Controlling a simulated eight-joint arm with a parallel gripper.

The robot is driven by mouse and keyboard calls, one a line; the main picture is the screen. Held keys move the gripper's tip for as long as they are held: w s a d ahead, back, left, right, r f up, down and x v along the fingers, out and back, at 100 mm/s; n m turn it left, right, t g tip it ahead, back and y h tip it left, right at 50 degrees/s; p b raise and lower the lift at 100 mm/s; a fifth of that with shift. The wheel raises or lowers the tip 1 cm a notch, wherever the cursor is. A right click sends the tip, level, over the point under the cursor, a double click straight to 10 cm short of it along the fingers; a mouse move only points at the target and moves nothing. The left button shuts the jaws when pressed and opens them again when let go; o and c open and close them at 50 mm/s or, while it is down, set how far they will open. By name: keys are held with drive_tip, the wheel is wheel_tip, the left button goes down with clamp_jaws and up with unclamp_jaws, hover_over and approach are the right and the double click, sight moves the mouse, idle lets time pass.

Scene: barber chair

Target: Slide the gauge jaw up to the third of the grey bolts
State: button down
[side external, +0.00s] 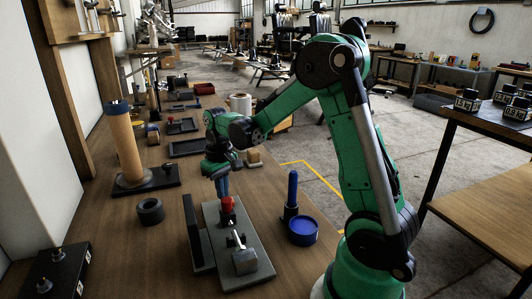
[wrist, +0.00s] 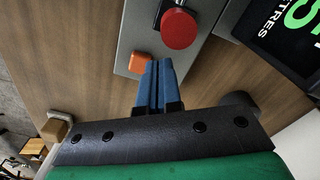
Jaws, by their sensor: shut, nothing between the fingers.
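A grey plate (side external: 262,270) lies on the wooden bench and also shows in the wrist view (wrist: 146,22). Near its far end stands a red knob (side external: 228,204), seen from above as a round red disc (wrist: 179,28). Nearer the front are a silver rod (side external: 237,239), small dark fittings and a grey block (side external: 245,262). I cannot tell which parts are the gauge jaw or the grey bolts. An orange block (wrist: 138,63) sits at the plate's edge. My gripper (side external: 223,194) has blue fingers (wrist: 158,64) shut and empty, pointing down just above and beside the red knob.
A dark upright panel (side external: 197,232) stands along the plate's left side, and a lettered screen (wrist: 290,35) shows near the plate. A blue post (side external: 292,190) and blue round dish (side external: 302,231) stand to the right. A black ring (side external: 150,211) lies left; bare bench separates them.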

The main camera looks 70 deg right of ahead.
sight(226, 199)
drive_tip(key=shift+s+a, duration=0.1)
idle(0.3)
drive_tip(key=shift+s+a, duration=1.3)
drive_tip(key=shift+w+d, duration=0.1)
idle(0.8)
drive_tip(key=shift+w+d+r, duration=0.1)
drive_tip(key=shift+w+d, duration=0.25)
drive_tip(key=shift+r, duration=3.95)
